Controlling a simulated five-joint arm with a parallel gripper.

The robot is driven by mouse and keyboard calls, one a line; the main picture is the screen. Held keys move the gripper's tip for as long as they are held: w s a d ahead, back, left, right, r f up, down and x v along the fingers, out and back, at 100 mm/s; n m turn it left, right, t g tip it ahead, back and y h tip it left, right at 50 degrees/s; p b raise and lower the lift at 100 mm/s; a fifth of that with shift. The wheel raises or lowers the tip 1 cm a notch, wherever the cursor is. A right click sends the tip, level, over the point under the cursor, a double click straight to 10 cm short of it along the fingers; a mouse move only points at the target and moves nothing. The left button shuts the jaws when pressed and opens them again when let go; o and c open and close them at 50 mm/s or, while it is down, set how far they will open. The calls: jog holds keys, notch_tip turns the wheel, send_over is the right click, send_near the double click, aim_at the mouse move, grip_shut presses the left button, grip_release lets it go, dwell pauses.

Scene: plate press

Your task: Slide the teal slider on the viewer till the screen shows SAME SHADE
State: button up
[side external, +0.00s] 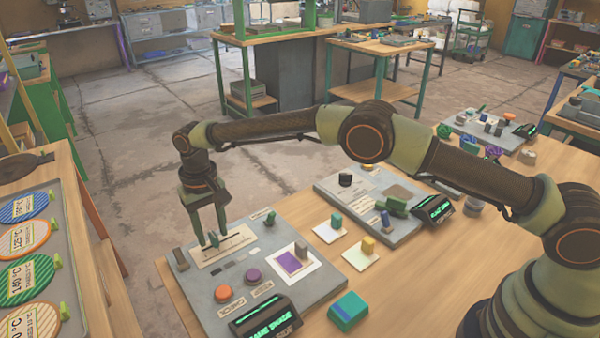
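The viewer (205,290) is a grey panel at the front left of the wooden table. Its pale slider plate (235,244) has a dark slot, with the small teal slider (213,239) near the slot's left part. My gripper (212,238) points down over the slot, its two fingers apart on either side of the slider. I cannot tell whether either finger touches it. The viewer's dark screen (265,318) shows green text that reads SAME SHADE on its upper line. The lower line is partly cut off and ends in SIDE.
The viewer also carries an orange button (223,293), a purple button (253,275) and a white card with a purple patch (290,262). A teal block (348,310) lies to the right. A second grey panel (375,185) stands behind. Round temperature plates (25,240) stand at far left.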

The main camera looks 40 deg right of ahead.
aim_at(214, 233)
notch_tip(214, 233, up, 12)
dwell(0.8)
jog(key=s+d+r+t, duration=0.1)
jog(key=s+d+r, duration=0.2)
jog(key=d+r, duration=0.45)
jog(key=s+d+r+t, duration=0.2)
jog(key=s+d+r, duration=0.1)
jog(key=d+r, duration=0.5)
jog(key=s+d+f+t, duration=0.1)
jog(key=s+d+f, duration=0.2)
jog(key=s+d, duration=0.3)
jog(key=s+d+f+t, duration=0.1)
jog(key=s+d+f, duration=0.2)
jog(key=s+d, duration=0.3)
jog(key=s, duration=0.5)
jog(key=shift+s+f+t, duration=0.15)
jog(key=shift+f+t, duration=0.05)
jog(key=shift+t, duration=0.1)
